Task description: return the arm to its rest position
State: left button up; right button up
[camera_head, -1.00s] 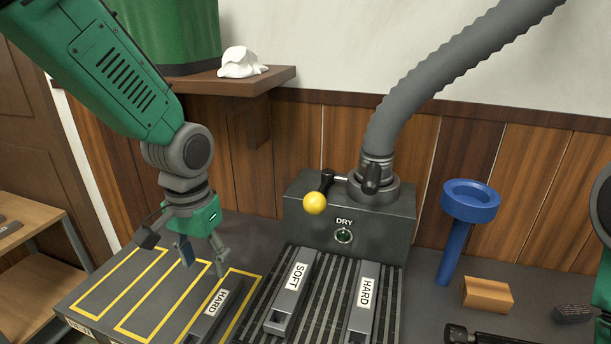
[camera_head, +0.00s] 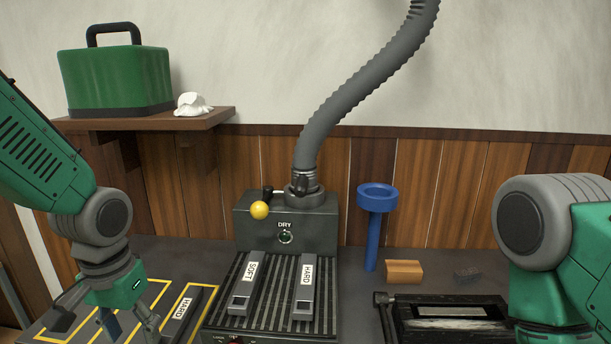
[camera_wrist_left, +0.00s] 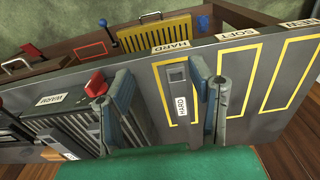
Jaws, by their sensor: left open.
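My left gripper (camera_head: 122,326) is at the lower left in the head view, over the grey board with yellow outlines (camera_head: 62,318). Its fingers are apart and hold nothing. In the left wrist view the two fingers (camera_wrist_left: 164,108) stand on either side of a grey bar labelled HARD (camera_wrist_left: 180,88), which lies inside a yellow outline below the gripper. The bar also shows in the head view (camera_head: 181,312), just right of the gripper. My right arm shows at the right edge of the head view, but its gripper is out of sight.
The dark DRY machine (camera_head: 285,225) has a yellow-knobbed lever and a hose. SOFT (camera_head: 245,285) and HARD (camera_head: 304,288) bars lie on its slatted bed. A blue stand (camera_head: 374,230), a wooden block (camera_head: 404,271) and a black tray (camera_head: 390,320) are to the right. A shelf (camera_head: 150,120) holds a green case.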

pick_arm(q)
jog(key=s+a+f, duration=0.1)
jog(key=s+f, duration=2.1)
jog(key=f, duration=0.4)
jog(key=shift+a+f, duration=0.15)
jog(key=shift+f, duration=0.1)
